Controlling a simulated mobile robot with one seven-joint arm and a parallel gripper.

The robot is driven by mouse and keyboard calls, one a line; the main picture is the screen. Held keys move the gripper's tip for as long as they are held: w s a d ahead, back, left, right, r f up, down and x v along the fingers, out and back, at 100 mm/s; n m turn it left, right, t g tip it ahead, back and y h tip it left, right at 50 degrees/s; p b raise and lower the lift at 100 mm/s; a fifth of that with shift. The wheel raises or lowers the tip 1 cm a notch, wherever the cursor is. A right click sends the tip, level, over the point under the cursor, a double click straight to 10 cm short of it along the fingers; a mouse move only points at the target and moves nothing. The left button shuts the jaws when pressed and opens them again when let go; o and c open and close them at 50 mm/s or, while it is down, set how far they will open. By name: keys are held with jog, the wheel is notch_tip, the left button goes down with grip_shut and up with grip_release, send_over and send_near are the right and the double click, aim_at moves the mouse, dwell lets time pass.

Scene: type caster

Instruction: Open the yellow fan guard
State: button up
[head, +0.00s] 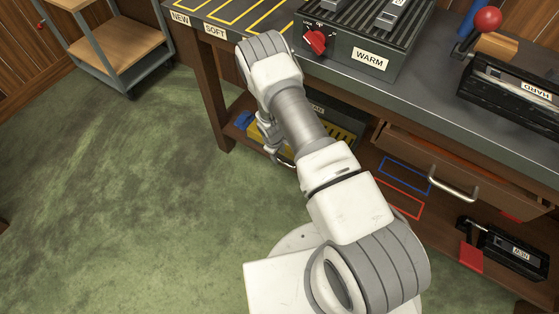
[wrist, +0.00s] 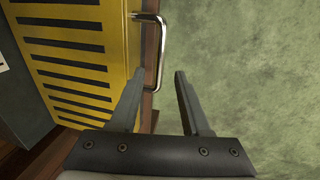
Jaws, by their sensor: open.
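The yellow fan guard (wrist: 120,35) has dark slots and fills the upper left of the wrist view. A silver bar handle (wrist: 160,50) stands out from its right edge. My gripper (wrist: 160,80) is open and empty, with its two fingers pointing toward the handle. The handle's lower end lies near the gap between the fingertips; I cannot tell if they touch. In the head view, part of the yellow guard (head: 345,137) shows under the bench, mostly hidden behind my arm. My gripper is largely hidden there too, with the handle (head: 280,160) beside it.
The dark workbench top (head: 420,105) overhangs the guard and carries a box labelled WARM (head: 370,60) with a red knob (head: 315,40). A drawer with a silver handle (head: 453,190) is to the right. A cart (head: 130,50) stands at the back left. The green floor (head: 110,180) is clear.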

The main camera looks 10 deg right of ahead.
aim_at(280, 160)
jog(key=shift+w+d+f+b, duration=0.15)
jog(key=shift+f+b, duration=0.1)
jog(key=shift+f, duration=0.6)
jog(key=shift+w+d+f+b, duration=0.1)
jog(key=shift+f+b, duration=0.1)
jog(key=shift+f, duration=0.6)
grip_shut()
